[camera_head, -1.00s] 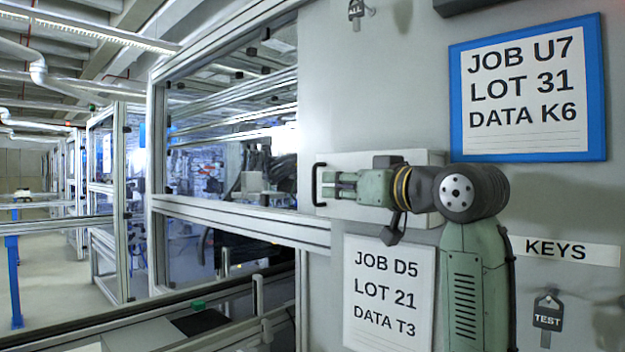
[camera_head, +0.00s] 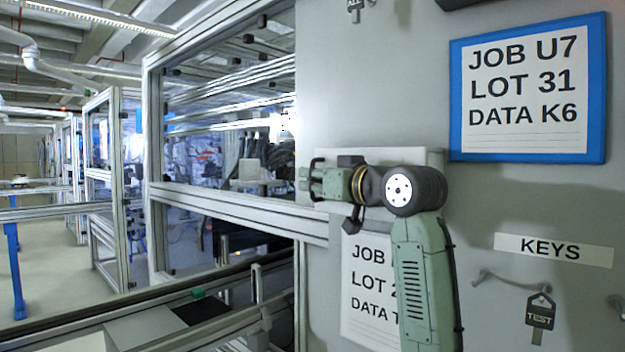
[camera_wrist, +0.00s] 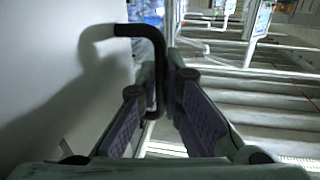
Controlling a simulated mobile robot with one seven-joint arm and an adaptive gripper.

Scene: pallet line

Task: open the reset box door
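The reset box (camera_head: 432,160) is a pale, flat box on the grey wall panel, partly hidden behind my arm. Its door looks shut. A black bar handle (camera_head: 314,194) stands at its left edge. My gripper (camera_head: 305,180) is at this handle, with its green fingers reaching leftward past the bar. In the wrist view, the bent black handle (camera_wrist: 157,60) passes between the two fingers of my gripper (camera_wrist: 163,95). Whether the left finger touches the bar is unclear.
A blue-framed sign (camera_head: 528,88) hangs at the upper right. A white job sheet (camera_head: 362,290) is partly behind my arm. A KEYS label (camera_head: 553,250) and a TEST key (camera_head: 540,312) are at the right. A metal-framed enclosure (camera_head: 240,205) and a conveyor lie left.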

